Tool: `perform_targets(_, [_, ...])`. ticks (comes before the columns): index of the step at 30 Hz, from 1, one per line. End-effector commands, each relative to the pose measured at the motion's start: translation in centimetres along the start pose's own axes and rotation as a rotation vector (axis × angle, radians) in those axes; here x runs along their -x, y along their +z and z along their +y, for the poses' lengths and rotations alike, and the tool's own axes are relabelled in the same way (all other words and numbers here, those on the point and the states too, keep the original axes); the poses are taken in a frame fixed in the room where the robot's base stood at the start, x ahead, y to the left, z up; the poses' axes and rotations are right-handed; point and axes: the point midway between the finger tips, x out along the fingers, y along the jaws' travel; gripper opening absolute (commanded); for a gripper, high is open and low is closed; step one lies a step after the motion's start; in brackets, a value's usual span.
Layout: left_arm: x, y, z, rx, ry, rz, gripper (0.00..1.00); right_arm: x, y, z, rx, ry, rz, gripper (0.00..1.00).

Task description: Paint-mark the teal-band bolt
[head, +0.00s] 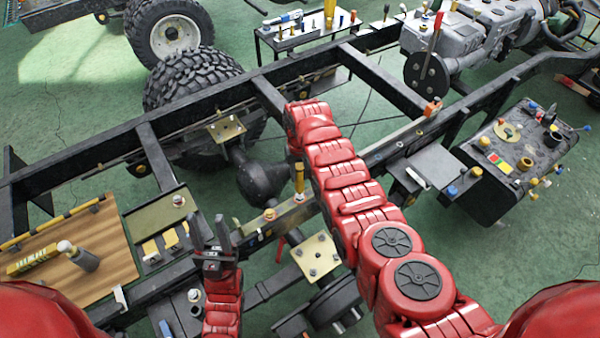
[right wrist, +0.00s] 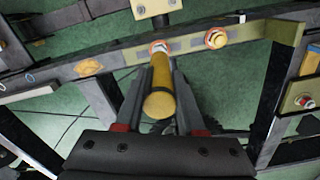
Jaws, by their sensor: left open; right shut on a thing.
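My right gripper (right wrist: 158,84) is shut on a yellow paint marker (right wrist: 160,92). In the head view the marker (head: 299,178) stands about upright beneath the end of my right arm, over the chassis rail. Its lower end is at or just above a bolt (right wrist: 158,47) with a reddish ring; contact cannot be told. A second bolt (right wrist: 216,38) with a red-orange band is beside it on the rail and shows in the head view (head: 269,214). I cannot make out a teal band on either. My left gripper (head: 211,230) is open and empty, pointing up, near the rail.
The near chassis rail (right wrist: 125,55) carries an orange diamond label (right wrist: 88,68). A wooden board (head: 110,255) lies at left. A dark box (head: 520,150) with coloured caps is at right. A tool table (head: 310,35), tyre (head: 190,85) and engine (head: 470,45) are behind.

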Motion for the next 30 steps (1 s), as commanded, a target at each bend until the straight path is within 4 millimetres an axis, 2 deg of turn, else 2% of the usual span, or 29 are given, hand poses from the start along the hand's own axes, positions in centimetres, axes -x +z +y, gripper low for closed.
perform_targets(30, [0.74,0.13,0.04,0.000,0.000,0.000,0.45,-0.72,-0.02,0.02,0.000,0.000,0.001,0.00])
